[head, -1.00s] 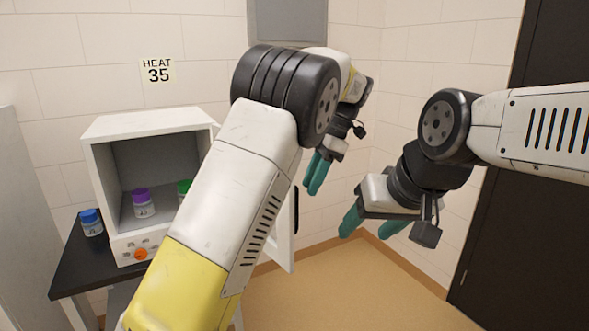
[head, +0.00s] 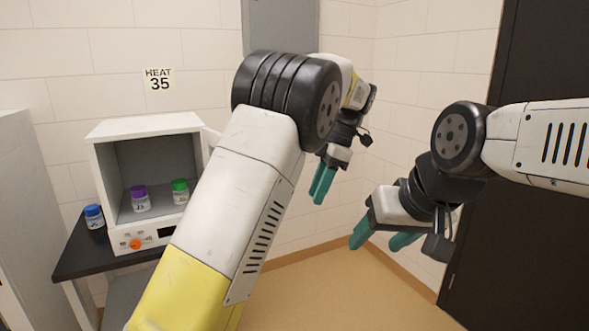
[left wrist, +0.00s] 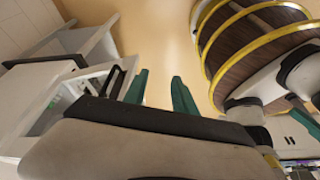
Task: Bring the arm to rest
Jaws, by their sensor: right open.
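My left arm reaches up across the middle of the head view. My left gripper (head: 322,186) hangs with green fingers pointing down, in front of the wall; in the left wrist view (left wrist: 160,90) its fingers are apart with nothing between them. My right gripper (head: 380,240) is at the right of the head view, fingers apart and empty. Both are in free air, clear of the heater box and the jars, and apart from each other.
A white heater box (head: 104,180) stands open on a black table (head: 75,262). Inside are a purple-lidded jar (head: 140,204) and a green-lidded jar (head: 180,196). A blue-lidded jar (head: 95,221) stands left of it. A dark door (head: 500,240) is at right. The visible floor (head: 340,290) is clear.

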